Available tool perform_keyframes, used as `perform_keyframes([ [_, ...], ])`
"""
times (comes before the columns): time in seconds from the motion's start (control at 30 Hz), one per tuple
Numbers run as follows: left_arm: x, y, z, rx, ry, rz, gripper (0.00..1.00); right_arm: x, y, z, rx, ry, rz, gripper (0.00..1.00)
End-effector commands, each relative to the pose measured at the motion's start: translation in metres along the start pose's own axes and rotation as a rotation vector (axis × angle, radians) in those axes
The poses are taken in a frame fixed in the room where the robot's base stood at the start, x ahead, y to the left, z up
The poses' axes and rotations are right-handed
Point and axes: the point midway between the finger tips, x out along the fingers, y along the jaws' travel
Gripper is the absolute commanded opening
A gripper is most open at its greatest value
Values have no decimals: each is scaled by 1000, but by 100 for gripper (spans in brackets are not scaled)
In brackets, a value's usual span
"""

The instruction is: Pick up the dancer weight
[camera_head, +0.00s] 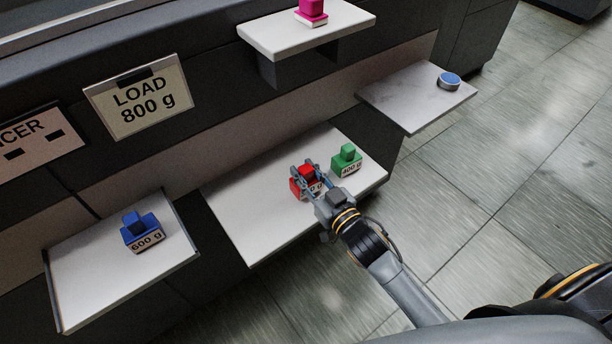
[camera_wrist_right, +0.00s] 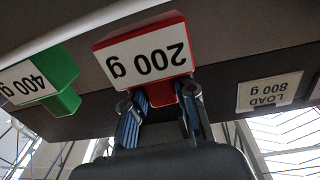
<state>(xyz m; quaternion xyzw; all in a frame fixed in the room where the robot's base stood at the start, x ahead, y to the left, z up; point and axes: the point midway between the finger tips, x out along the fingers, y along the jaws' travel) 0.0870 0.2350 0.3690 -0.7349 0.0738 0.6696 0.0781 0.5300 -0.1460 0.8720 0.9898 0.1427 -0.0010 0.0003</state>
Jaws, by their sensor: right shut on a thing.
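The red weight (camera_head: 297,186) is on the white middle shelf (camera_head: 244,216), with my right gripper (camera_head: 308,178) around its upper part. In the right wrist view the red weight (camera_wrist_right: 180,50) shows its "200 g" label upside down, and my right gripper (camera_wrist_right: 160,98) is shut on its knob. I cannot tell whether the weight touches the shelf. A green 400 g weight (camera_head: 346,160) stands just to the right, apart from the gripper; it also shows in the right wrist view (camera_wrist_right: 62,82). A blue 600 g weight (camera_head: 140,229) stands on the left shelf. My left gripper is out of view.
A sign (camera_head: 138,97) reads "LOAD 800 g". A magenta block (camera_head: 312,10) is on the upper shelf (camera_head: 270,36). A round blue-topped item (camera_head: 448,81) lies on the right shelf (camera_head: 400,100). The front left of the middle shelf is clear.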

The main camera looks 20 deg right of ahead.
Motion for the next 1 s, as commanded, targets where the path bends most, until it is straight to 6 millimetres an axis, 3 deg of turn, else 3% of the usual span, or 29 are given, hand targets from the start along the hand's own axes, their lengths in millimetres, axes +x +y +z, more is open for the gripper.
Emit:
perform_keyframes([
  [0.1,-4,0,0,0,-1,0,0,0,0,-26,-2,9,-3,0],
  [0.4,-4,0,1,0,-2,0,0,-49,-32,-84,4,6,-3,0],
  [0.7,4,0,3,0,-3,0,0,-102,-66,-110,4,4,0,0],
  [1.0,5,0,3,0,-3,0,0,-118,-76,-119,1,6,-1,0],
])
